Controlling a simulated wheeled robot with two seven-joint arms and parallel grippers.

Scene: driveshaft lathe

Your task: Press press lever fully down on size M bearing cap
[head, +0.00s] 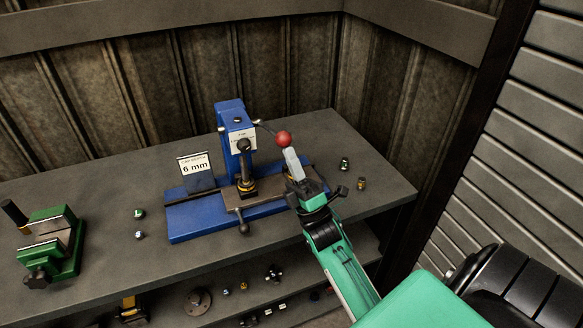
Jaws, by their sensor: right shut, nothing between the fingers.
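The blue press (231,117) stands on the workbench. Its press lever runs right from the column to a red ball knob (283,138), which is at about the height of the upper column. Under the press ram (245,160) sits a small dark and yellowish part (246,186), probably the bearing cap; its size marking is not readable. My right gripper (290,154) is shut and empty, its fingertips just below the red knob in the picture. I cannot tell whether they touch it. My left gripper is not in view.
A sign (195,164) reading "6 mm" stands left of the press. A green vise-like fixture (50,243) is at the far left. Small parts lie on the bench at left (139,213) and right (345,164). A lower shelf holds several parts. Corrugated walls close the back.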

